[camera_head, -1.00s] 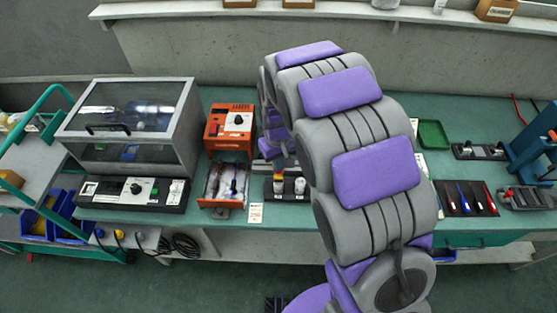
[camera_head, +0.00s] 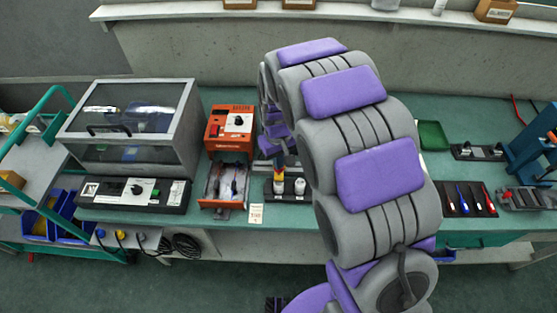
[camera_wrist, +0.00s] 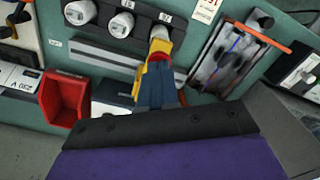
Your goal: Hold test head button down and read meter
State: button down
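A dark base (camera_head: 283,197) on the green bench carries white round heads. In the wrist view, three white heads (camera_wrist: 121,24) stand in a row on it. My gripper (camera_wrist: 160,58), with blue, yellow and red parts, reaches to the rightmost white head (camera_wrist: 159,33) and overlaps it in the picture. Whether it presses or only touches the head cannot be seen. The gap between the fingers is not clear. An orange unit (camera_head: 232,122) with a white dial stands to the left; no meter reading is legible.
A grey clear-lidded cabinet (camera_head: 135,125) with a black control panel (camera_head: 97,197) stands left. A red bin (camera_wrist: 68,97) lies near my gripper in the wrist view. Screwdrivers (camera_head: 462,199) and a blue press (camera_head: 535,145) are right.

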jog(key=shift+r+p, duration=1.1)
jog(key=shift+r, duration=1.55)
jog(key=s+d+r+m, duration=0.2)
jog(key=s+d+r, duration=0.1)
jog(key=s, duration=0.7)
jog(key=s+d+r+m+g, duration=0.1)
jog(key=s+d+r, duration=0.3)
jog(key=s, duration=0.7)
jog(key=s+d+r+m, duration=0.2)
jog(key=s+d, duration=0.5)
jog(key=s, duration=0.4)
jog(key=shift+r+m+g, duration=0.3)
jog(key=shift+r+g, duration=0.1)
jog(key=shift+r, duration=0.45)
